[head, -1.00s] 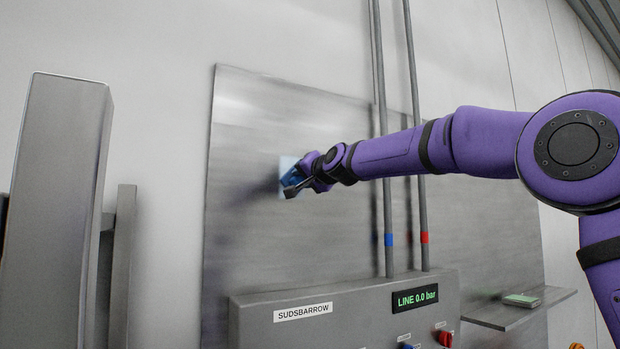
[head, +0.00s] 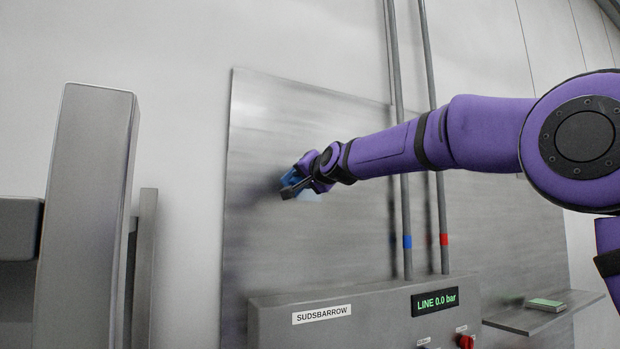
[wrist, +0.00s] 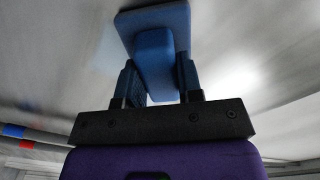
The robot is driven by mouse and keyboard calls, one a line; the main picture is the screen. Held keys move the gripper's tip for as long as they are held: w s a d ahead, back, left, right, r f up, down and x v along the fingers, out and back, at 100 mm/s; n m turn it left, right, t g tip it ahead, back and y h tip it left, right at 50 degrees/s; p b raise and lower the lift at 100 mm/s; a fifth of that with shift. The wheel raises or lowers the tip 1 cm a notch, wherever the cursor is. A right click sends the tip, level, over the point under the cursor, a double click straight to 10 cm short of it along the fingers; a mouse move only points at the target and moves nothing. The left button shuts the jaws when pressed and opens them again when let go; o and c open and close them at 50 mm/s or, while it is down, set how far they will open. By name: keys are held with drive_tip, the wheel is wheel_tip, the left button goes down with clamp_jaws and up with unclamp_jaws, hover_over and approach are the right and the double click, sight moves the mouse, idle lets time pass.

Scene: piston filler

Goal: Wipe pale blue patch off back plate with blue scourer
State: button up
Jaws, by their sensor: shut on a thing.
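The grey metal back plate (head: 330,240) stands upright on the wall. My gripper (head: 293,187) is at its upper left part. It is shut on the grip block of the blue scourer (head: 288,178). In the wrist view the scourer (wrist: 153,18) shows its flat pad beyond the fingertips (wrist: 158,80), against or very close to the plate; exact contact is hard to tell. A faint part of the pale blue patch (head: 311,196) shows just below and right of my gripper. My gripper and the scourer hide whatever lies behind them.
Two vertical pipes (head: 407,220) run in front of the plate. A grey SUDSBARROW box (head: 380,305) with a pressure display is below. A small shelf (head: 545,312) holds a green-topped item at right. A grey post (head: 85,210) stands at left.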

drive_tip(key=shift+a, duration=0.15)
drive_tip(key=shift+r, duration=0.95)
drive_tip(key=w+d, duration=0.2)
drive_tip(key=d, duration=0.5)
drive_tip(key=w+d, duration=0.3)
drive_tip(key=d, duration=0.3)
drive_tip(key=shift+w+d, duration=0.35)
idle(0.5)
drive_tip(key=shift+d, duration=0.1)
drive_tip(key=shift+w+d, duration=0.4)
drive_tip(key=shift+d, duration=0.4)
drive_tip(key=shift+w+d, duration=0.35)
drive_tip(key=shift+d, duration=0.4)
